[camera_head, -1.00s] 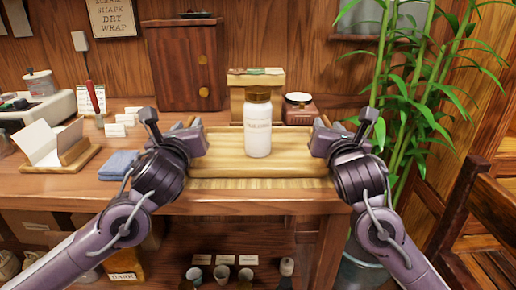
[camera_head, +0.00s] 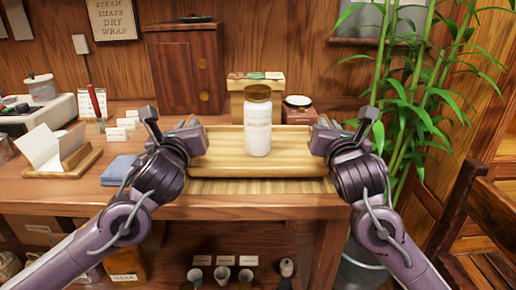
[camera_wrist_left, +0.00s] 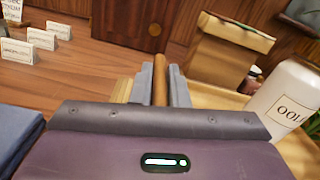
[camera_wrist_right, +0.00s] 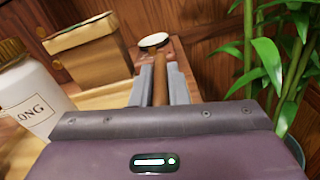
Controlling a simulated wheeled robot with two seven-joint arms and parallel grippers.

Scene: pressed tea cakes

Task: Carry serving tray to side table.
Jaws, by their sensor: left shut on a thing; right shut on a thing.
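The wooden serving tray (camera_head: 215,166) is in the middle of the head view, with a white bottle (camera_head: 258,135) with a gold-brown cap upright on it. My left gripper (camera_head: 194,137) is shut on the tray's left handle, a wooden bar that shows between the fingers in the left wrist view (camera_wrist_left: 160,85). My right gripper (camera_head: 322,137) is shut on the right handle, seen in the right wrist view (camera_wrist_right: 160,85). The bottle also shows in the left wrist view (camera_wrist_left: 290,100). I cannot tell whether the tray's underside touches the striped mat (camera_head: 258,186) below.
Behind the tray are a wooden box (camera_head: 240,108), a small jar (camera_head: 298,103) and a cabinet (camera_head: 186,68). A blue cloth (camera_head: 118,169) and a paper holder (camera_head: 60,155) lie to the left. A bamboo plant (camera_head: 405,120) and a chair (camera_head: 485,215) stand at the right.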

